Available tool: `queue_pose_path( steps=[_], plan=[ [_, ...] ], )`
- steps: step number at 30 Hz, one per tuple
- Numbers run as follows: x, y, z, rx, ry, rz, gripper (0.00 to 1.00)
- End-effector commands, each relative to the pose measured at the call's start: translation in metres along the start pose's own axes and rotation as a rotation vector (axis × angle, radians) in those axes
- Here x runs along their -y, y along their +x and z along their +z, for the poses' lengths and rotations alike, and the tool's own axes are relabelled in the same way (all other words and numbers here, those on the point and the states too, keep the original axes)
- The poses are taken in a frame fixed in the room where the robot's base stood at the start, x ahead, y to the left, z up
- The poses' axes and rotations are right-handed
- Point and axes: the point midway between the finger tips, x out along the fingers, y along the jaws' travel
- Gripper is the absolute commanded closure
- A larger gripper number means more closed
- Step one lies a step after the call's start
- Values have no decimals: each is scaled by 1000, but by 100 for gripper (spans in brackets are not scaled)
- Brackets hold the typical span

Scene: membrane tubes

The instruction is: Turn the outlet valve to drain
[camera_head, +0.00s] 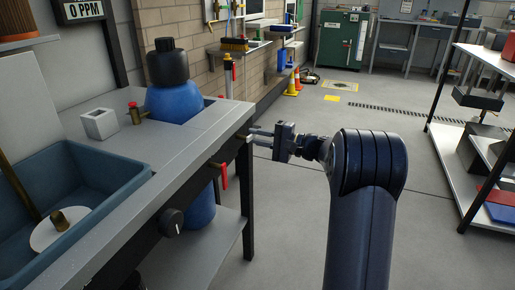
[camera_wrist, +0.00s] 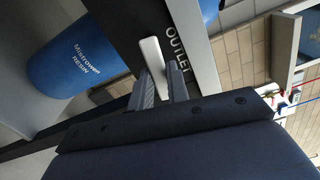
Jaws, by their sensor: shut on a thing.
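The outlet valve's pale lever (camera_wrist: 151,54) shows in the wrist view beside the "OUTLET" lettering on a dark panel (camera_wrist: 187,58). My gripper (camera_wrist: 161,84) has one finger on each side of the lever and is shut on it. Any drain mark is not visible.
A red handle (camera_head: 224,175) hangs below the bench edge, left of my gripper. A black knob (camera_head: 172,222) is on the bench front. A blue resin vessel (camera_wrist: 75,55) stands close by in the wrist view. The floor (camera_head: 290,190) around my arm is clear.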

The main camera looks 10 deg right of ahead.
Motion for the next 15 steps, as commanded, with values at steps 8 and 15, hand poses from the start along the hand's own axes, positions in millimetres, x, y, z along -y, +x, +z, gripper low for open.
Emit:
queue_pose_path(
  steps=[8,15],
  plan=[
    [1,0,0,0,-133,2,100],
    [4,0,0,0,-176,2,100]
  ],
)
